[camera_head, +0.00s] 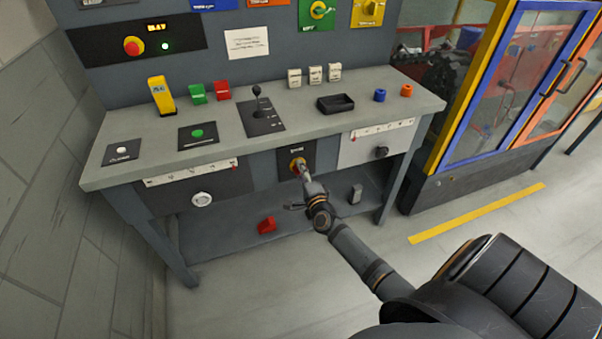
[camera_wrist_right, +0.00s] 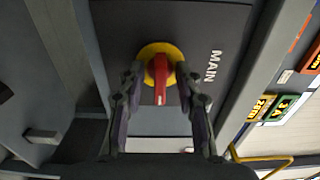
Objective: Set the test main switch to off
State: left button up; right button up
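The main switch is a red rotary handle on a round yellow base (camera_head: 295,164), set in a dark panel (camera_head: 284,156) under the front edge of the bench. In the right wrist view the red handle (camera_wrist_right: 160,78) points toward the bottom of the picture, beside the word MAIN. My right gripper (camera_wrist_right: 159,76) is open, with one finger on each side of the handle and small gaps visible. In the head view my right gripper (camera_head: 304,176) is right in front of the switch and partly covers it. My left gripper is not in view.
The grey bench top (camera_head: 330,122) holds coloured blocks, a lever plate (camera_head: 261,118) and a black tray (camera_head: 335,104). A white knob (camera_head: 202,199) and a black knob (camera_head: 382,152) flank the switch. A red block (camera_head: 267,225) lies on the lower shelf. A glazed cabinet (camera_head: 500,90) stands right.

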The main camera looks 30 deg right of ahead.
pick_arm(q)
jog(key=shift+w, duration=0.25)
pick_arm(e)
grip_shut()
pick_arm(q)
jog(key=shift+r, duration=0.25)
pick_arm(e)
jog(key=shift+n, duration=0.3)
jog(key=n+p, duration=0.2)
jog(key=n, duration=0.1)
jog(key=shift+r+n+p, duration=0.1)
jog(key=shift+n+p, duration=0.25)
jog(key=shift+n, duration=0.05)
jog(key=n+p, duration=0.2)
jog(key=n, duration=0.2)
jog(key=shift+n+p, duration=0.3)
jog(key=n+p, duration=0.2)
jog(key=n, duration=0.3)
jog(key=shift+p, duration=0.35)
pick_arm(q)
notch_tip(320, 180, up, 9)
jog(key=p, duration=0.1)
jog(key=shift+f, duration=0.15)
pick_arm(e)
jog(key=shift+n, duration=1.7)
jog(key=shift+f+n, duration=0.2)
jog(key=shift+n, duration=0.1)
